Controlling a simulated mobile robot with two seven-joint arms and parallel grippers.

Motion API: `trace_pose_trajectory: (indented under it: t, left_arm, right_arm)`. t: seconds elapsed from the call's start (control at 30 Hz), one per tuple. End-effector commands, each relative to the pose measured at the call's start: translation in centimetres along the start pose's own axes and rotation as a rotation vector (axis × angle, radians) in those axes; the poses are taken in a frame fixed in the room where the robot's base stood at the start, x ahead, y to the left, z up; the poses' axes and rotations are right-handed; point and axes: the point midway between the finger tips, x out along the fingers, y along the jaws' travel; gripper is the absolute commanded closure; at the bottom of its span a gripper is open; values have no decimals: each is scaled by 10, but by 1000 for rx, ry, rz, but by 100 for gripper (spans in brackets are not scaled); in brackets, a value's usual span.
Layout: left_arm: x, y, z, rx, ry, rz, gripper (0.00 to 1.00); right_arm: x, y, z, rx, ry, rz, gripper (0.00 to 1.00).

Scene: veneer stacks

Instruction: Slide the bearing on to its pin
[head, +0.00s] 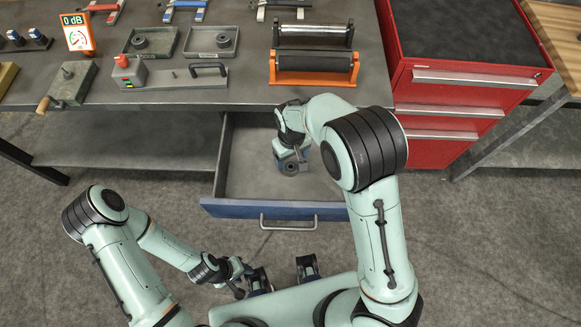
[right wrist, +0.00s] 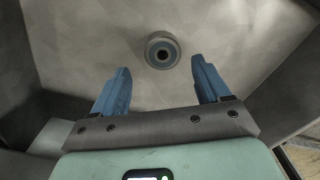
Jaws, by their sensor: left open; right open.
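A small dark ring, which looks like the bearing (right wrist: 162,52), lies on the bare floor of the open drawer in the right wrist view. A dark ring also shows below my right gripper in the head view (head: 291,169). My right gripper (right wrist: 162,82) is open and empty inside the drawer space, its blue fingers pointing toward the ring, which sits beyond and between the fingertips. My left gripper (head: 240,274) is open, low in front of the drawer, away from the bench. I cannot tell for sure which part is the pin; a grey block with a round stub (head: 68,73) stands on the bench.
The open drawer (head: 250,209) has a blue front. A red cabinet (head: 460,85) stands at right.

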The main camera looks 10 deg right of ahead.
Motion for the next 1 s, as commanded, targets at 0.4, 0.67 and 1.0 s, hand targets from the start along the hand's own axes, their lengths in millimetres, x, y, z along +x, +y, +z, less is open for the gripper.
trace_pose_trajectory:
  t: [0.4, 0.67, 1.0]
  left_arm:
    - [4, -2, 1, 0, -1, 0, 57]
    - [4, -2, 0, 0, -1, 0, 57]
    - [4, -2, 0, 0, -1, 0, 57]
  right_arm:
    - [50, -4, 3, 1, -1, 0, 24]
    - [52, -4, 3, 0, 1, -1, 24]
    - [52, -4, 2, 0, 1, -1, 88]
